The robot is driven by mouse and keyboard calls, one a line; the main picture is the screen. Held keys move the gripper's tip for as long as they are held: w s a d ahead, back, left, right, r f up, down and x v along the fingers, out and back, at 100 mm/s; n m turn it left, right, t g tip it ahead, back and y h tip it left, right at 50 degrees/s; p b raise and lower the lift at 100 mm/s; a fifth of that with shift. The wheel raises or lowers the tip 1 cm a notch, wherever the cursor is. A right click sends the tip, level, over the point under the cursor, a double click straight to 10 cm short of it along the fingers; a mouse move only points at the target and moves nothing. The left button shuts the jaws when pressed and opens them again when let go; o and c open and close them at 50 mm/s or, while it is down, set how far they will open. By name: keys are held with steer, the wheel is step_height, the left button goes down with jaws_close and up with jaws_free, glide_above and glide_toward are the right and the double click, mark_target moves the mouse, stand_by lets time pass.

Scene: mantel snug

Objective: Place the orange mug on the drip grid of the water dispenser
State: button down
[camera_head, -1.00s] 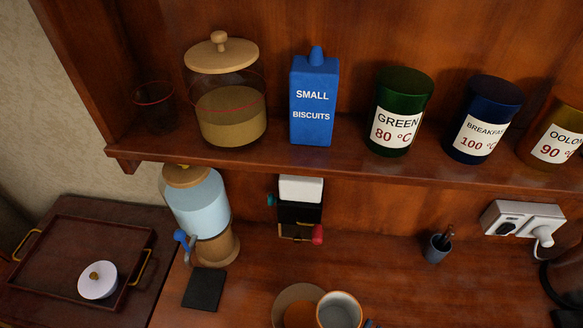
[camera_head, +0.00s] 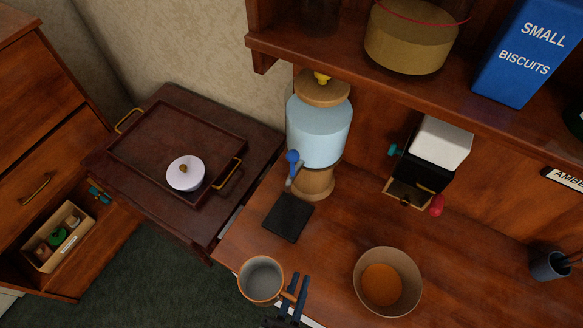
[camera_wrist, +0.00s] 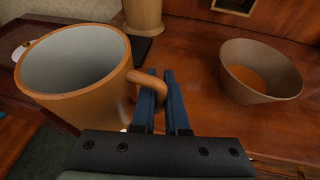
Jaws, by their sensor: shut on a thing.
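The orange mug (camera_head: 262,281) is upright with a grey inside, near the front edge of the counter, and it fills the left of the wrist view (camera_wrist: 75,80). My gripper (camera_head: 294,296) is shut on its handle, on the mug's right side; the blue fingers also show in the wrist view (camera_wrist: 166,105). The water dispenser (camera_head: 319,130) has a blue tank, a wooden lid and base, and a blue tap lever. Its black drip grid (camera_head: 288,218) lies on the counter in front of the tap, bare, and farther back than the mug.
A tan bowl (camera_head: 361,285) with orange contents stands right of the mug. A black and white wall grinder (camera_head: 429,158) hangs right of the dispenser. A shelf (camera_head: 370,75) overhangs the back. A tray (camera_head: 150,165) with a white lidded pot (camera_head: 186,173) is at left.

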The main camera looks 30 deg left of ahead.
steer(key=shift+a, duration=0.25)
steer(key=w+a+p, duration=0.1)
steer(key=w+p, duration=0.1)
steer(key=w, duration=0.3)
steer(key=w+a+p, duration=0.1)
steer(key=w+p, duration=0.2)
steer(key=w, duration=0.2)
steer(key=w+p, duration=0.3)
steer(key=w, duration=0.2)
steer(key=shift+w+a, duration=0.2)
steer(key=shift+a, duration=0.2)
steer(key=shift+w+a, duration=0.1)
steer(key=shift+w, duration=0.6)
steer(key=shift+w+f, duration=0.25)
steer(key=shift+f, duration=0.05)
step_height(320, 180, down, 3)
steer(key=b, duration=0.3)
steer(key=shift+a, duration=0.1)
steer(key=shift+f, duration=0.1)
steer(key=shift+f+b, duration=0.15)
steer(key=shift+b, duration=0.15)
steer(key=c, duration=0.9)
jaws_free()
steer(key=shift+s, duration=0.1)
